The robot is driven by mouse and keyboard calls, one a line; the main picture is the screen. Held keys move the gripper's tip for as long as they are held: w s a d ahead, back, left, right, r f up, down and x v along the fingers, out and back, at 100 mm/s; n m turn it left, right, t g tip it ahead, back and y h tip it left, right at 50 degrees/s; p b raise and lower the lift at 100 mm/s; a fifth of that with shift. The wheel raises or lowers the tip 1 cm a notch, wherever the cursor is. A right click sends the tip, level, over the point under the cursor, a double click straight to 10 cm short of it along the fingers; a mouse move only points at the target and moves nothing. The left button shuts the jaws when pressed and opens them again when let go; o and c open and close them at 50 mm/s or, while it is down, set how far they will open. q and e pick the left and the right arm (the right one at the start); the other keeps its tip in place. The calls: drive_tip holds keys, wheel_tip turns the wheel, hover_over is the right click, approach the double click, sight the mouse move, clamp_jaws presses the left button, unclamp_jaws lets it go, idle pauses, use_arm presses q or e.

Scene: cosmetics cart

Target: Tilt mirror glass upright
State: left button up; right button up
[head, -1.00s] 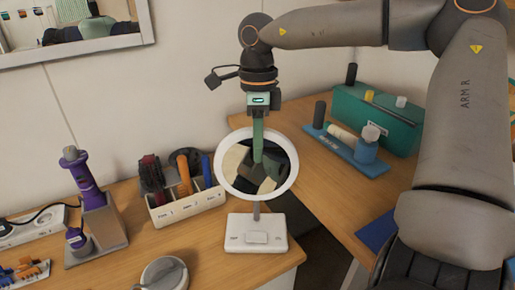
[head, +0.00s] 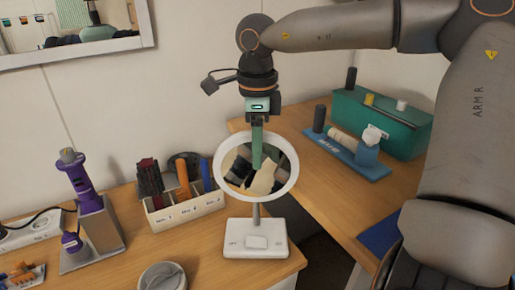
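A round mirror with a white rim (head: 222,184) stands on a stem over a white base (head: 255,240), near the front right of the wooden counter. Its glass (head: 263,180) leans back and reflects pale and dark shapes. My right gripper (head: 257,162) comes down from above, in front of the glass or at its upper part. Its green fingers look like one narrow strip; I cannot tell whether they touch the glass or rim, or whether they are parted. My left gripper is not in view.
An organizer with brushes (head: 187,213) stands left of the mirror, with a purple styling tool on a stand (head: 100,228) further left. A round grey-lidded object (head: 162,278) is in front. A green box (head: 378,122) and blue tray (head: 350,152) are on the right counter.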

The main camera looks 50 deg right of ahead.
drive_tip(key=shift+o, duration=0.3)
drive_tip(key=shift+r, duration=0.5)
wheel_tip(320, 180, up, 12)
drive_tip(key=p, duration=0.2)
drive_tip(key=shift+s+a+f+p, duration=0.1)
drive_tip(key=shift+f+p, duration=0.15)
drive_tip(key=shift+p, duration=0.1)
